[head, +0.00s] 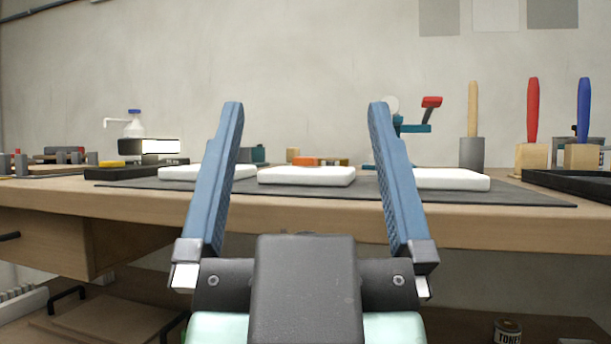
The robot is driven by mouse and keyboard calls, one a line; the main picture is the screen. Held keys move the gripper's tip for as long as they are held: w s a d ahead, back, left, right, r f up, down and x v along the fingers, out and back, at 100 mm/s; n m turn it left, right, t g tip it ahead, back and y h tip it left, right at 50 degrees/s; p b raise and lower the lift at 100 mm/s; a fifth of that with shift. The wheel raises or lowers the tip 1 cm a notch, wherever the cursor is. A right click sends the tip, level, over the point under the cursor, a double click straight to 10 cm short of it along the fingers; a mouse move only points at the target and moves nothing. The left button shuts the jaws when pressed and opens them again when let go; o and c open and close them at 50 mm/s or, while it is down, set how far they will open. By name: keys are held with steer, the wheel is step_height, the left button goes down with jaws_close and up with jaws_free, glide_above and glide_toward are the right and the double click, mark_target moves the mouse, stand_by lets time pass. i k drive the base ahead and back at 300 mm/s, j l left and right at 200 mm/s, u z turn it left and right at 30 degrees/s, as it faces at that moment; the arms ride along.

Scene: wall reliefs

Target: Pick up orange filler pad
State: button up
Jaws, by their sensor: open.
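A small orange pad (304,161) shows just above the far edge of the middle white slab (306,177) on the workbench. I cannot tell whether it lies on the slab or behind it. A yellowish piece shows close to its right. My gripper (306,108) is open, with its two blue fingers wide apart and nothing between them. In the picture the fingers stand to the left and right of the orange pad, which shows in the gap. The gripper is on the near side of the bench and apart from the pad.
More white slabs lie left (208,172) and right (450,180) on a dark mat (530,196). Upright handled tools, including a red-handled one (532,110), stand at the right beside a black tray (580,184). A pump bottle (134,125) stands at the left. The bench's front edge (130,202) lies ahead.

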mark_target(297, 162)
steer(key=l+u, duration=0.25)
steer(key=l, duration=0.4)
steer(key=l+u, duration=0.25)
steer(key=l, duration=0.4)
